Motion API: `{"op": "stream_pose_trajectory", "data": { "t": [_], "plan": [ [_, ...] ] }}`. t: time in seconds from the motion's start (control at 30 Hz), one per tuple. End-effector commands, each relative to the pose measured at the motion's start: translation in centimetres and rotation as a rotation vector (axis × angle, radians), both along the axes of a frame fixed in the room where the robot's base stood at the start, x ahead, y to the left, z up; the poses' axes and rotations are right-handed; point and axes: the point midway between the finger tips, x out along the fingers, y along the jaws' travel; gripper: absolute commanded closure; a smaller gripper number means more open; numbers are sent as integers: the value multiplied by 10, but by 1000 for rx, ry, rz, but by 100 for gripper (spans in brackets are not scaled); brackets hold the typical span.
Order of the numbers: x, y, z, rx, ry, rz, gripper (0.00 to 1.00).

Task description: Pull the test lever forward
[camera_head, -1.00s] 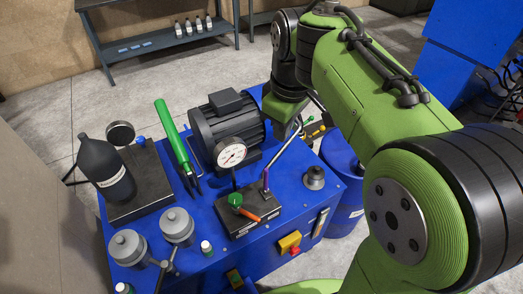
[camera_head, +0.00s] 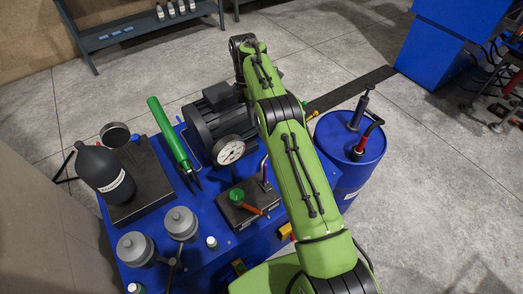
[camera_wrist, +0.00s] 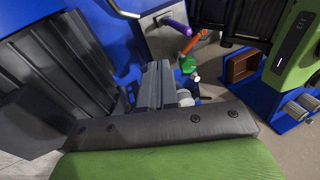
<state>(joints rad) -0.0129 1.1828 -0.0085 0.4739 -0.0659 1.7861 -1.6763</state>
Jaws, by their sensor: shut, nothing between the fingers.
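I cannot tell by any label which handle is the test lever. A small black block (camera_head: 236,214) on the blue bench carries a short orange handle (camera_head: 251,208), a green knob (camera_head: 236,196) and a metal lever (camera_head: 264,170), whose upper end my arm hides. In the wrist view the orange handle (camera_wrist: 196,42), green knob (camera_wrist: 188,64) and a purple lever part (camera_wrist: 173,28) lie beyond my fingertips. My gripper (camera_wrist: 155,85) is shut and empty, apart from the purple part as far as I see. In the head view my arm hides it.
A black motor (camera_head: 214,125) and a pressure gauge (camera_head: 230,150) stand close by; the motor's fins (camera_wrist: 50,70) fill the wrist view's left. A blue drum (camera_head: 352,165) stands right.

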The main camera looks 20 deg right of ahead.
Motion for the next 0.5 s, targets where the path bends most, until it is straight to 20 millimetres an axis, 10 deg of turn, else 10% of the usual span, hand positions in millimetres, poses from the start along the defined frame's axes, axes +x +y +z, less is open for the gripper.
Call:
{"op": "stream_pose_trajectory", "data": {
  "t": [0.5],
  "plan": [
    [-15, -1, -49, -1, 3, -4, 100]
  ]
}}
